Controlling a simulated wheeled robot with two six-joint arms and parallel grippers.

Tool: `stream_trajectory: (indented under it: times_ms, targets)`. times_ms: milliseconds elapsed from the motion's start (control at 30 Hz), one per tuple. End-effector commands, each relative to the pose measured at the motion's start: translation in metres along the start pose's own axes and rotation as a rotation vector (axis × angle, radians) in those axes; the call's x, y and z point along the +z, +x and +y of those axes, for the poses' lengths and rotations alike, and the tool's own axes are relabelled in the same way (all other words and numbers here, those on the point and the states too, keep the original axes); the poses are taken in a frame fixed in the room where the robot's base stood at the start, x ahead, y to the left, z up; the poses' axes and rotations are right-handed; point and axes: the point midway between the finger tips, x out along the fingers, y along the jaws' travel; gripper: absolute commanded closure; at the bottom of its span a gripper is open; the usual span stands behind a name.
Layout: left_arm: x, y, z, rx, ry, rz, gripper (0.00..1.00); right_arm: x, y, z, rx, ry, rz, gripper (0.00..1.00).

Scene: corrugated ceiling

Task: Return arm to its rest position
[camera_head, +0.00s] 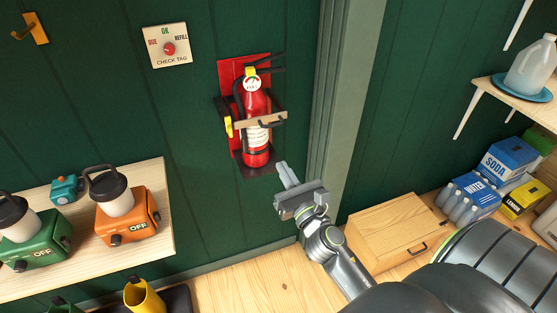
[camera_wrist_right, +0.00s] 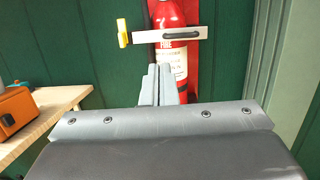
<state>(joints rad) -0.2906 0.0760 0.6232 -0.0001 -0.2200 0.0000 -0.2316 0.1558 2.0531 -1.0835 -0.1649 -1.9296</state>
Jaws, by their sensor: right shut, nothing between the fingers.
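My right gripper (camera_head: 286,174) is shut and empty in the head view, in front of the green wall and just below and right of the fire extinguisher. In the right wrist view my right gripper's fingers (camera_wrist_right: 157,84) are together and overlap the lower part of the extinguisher in the picture. The red fire extinguisher (camera_head: 255,104) stands upright in a red wall bracket (camera_head: 228,69) with a strap across it. The extinguisher also shows in the right wrist view (camera_wrist_right: 169,15). My left gripper is not in view.
A check tag panel (camera_head: 166,46) with a red knob hangs on the wall. A wooden shelf (camera_head: 160,222) at left holds an orange device (camera_head: 127,215) and a green device (camera_head: 36,241). A wooden box (camera_head: 392,232) stands on the floor at right, beyond the pale post (camera_head: 340,110).

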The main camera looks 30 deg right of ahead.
Motion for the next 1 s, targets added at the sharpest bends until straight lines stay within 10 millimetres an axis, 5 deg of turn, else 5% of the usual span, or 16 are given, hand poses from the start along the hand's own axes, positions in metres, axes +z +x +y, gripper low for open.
stream_trajectory:
  times_ms: [200,467,567,667,767,1000]
  targets:
    - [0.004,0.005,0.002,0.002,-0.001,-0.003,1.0,-0.001,-0.022,0.002,0.0,0.0,0.0,1.0]
    - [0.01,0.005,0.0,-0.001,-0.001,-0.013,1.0,-0.001,-0.025,0.002,0.0,0.003,0.002,1.0]
    - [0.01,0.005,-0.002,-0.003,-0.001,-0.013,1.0,-0.017,-0.025,0.001,-0.005,0.058,0.037,1.0]
    - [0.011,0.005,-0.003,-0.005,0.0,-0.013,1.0,-0.06,-0.029,-0.004,-0.03,0.214,0.13,1.0]
    - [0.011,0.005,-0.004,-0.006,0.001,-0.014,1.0,-0.125,-0.042,-0.011,-0.099,0.461,0.267,1.0]
    - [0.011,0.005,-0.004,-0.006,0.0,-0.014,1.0,-0.283,-0.12,-0.029,-0.459,1.107,0.552,1.0]
